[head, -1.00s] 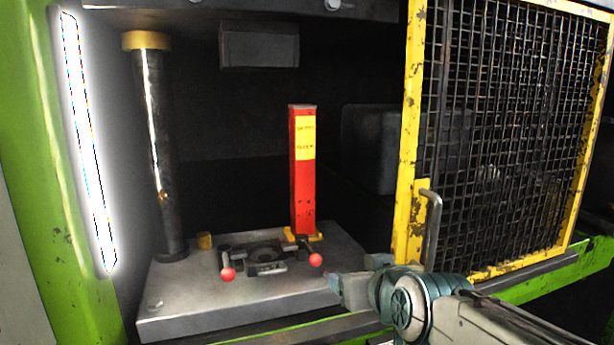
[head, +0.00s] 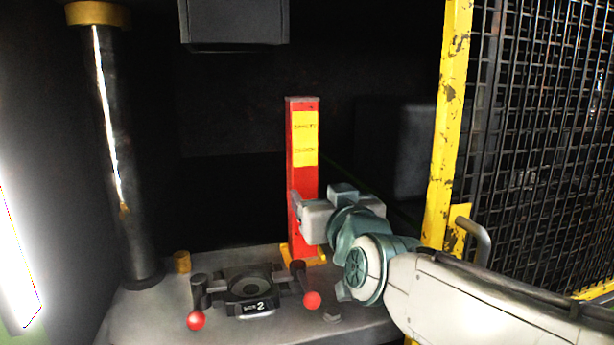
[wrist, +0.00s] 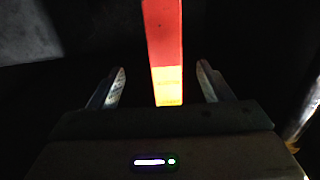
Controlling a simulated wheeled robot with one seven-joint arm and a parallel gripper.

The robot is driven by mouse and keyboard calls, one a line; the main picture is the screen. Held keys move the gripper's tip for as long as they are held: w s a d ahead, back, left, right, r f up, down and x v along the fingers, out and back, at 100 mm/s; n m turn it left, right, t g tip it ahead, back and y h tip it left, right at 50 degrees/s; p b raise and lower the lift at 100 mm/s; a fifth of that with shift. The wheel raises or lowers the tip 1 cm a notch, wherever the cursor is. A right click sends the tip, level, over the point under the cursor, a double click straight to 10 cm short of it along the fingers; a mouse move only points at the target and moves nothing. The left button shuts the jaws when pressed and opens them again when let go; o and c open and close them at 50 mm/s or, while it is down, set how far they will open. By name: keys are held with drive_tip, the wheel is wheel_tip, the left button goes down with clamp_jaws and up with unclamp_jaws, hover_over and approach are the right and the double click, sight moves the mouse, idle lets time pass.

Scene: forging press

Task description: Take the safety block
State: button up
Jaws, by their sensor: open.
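The safety block (head: 304,180) is a tall red upright post with a yellow label, standing on a yellow foot at the back of the press bed. My gripper (head: 296,205) is at its lower middle in the head view, overlapping its right side. In the wrist view the block (wrist: 164,45) shows between the two spread fingers of my gripper (wrist: 162,85), with dark space on both sides. The fingers are open and appear not to touch it. My gripper and wrist hide part of the block's lower right side.
The press bed (head: 150,313) carries a die fixture (head: 250,290) with two red-knobbed handles and a small brass cup (head: 182,262). A dark column (head: 120,160) stands left. The ram (head: 235,22) hangs above. The yellow-framed mesh guard (head: 445,130) stands right, near my arm.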

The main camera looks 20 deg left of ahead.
sight(306, 179)
drive_tip(key=p+x, duration=0.2)
drive_tip(key=x, duration=0.6)
drive_tip(key=shift+a+r, duration=0.15)
drive_tip(key=shift+a, duration=0.15)
drive_tip(key=p+x, duration=0.1)
drive_tip(key=x, duration=0.1)
drive_tip(key=r+p+x, duration=0.1)
drive_tip(key=x, duration=0.1)
drive_tip(key=shift+a+p, duration=0.2)
drive_tip(key=shift+p, duration=0.15)
drive_tip(key=shift+w+a, duration=0.2)
drive_tip(key=shift+w, duration=0.2)
clamp_jaws()
drive_tip(key=shift+r, duration=0.15)
